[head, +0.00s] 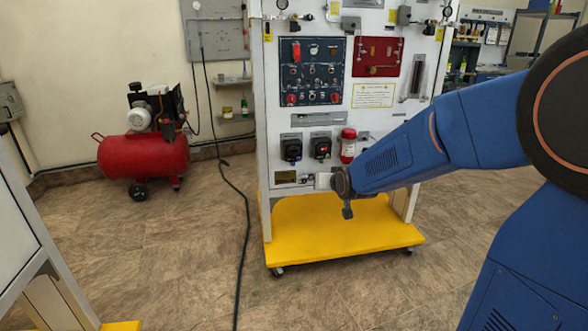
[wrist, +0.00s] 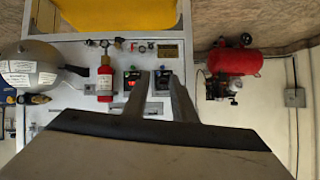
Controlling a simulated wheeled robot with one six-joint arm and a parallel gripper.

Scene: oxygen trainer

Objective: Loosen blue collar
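I cannot make out a blue collar in either view. The white trainer panel (head: 300,116) stands upright on a yellow base. The wrist view shows the panel upside down. Small fittings (wrist: 105,43) sit along the panel's lower edge, too small to tell apart. My arm hides the lower right of the panel in the head view.
A red bottle (head: 348,147) and two black boxes (head: 292,147) (head: 321,146) stick out from the panel. The yellow base (head: 330,235) juts forward. A red compressor (head: 147,155) stands at left, and a black cable (head: 246,225) crosses the floor. Open floor lies in front.

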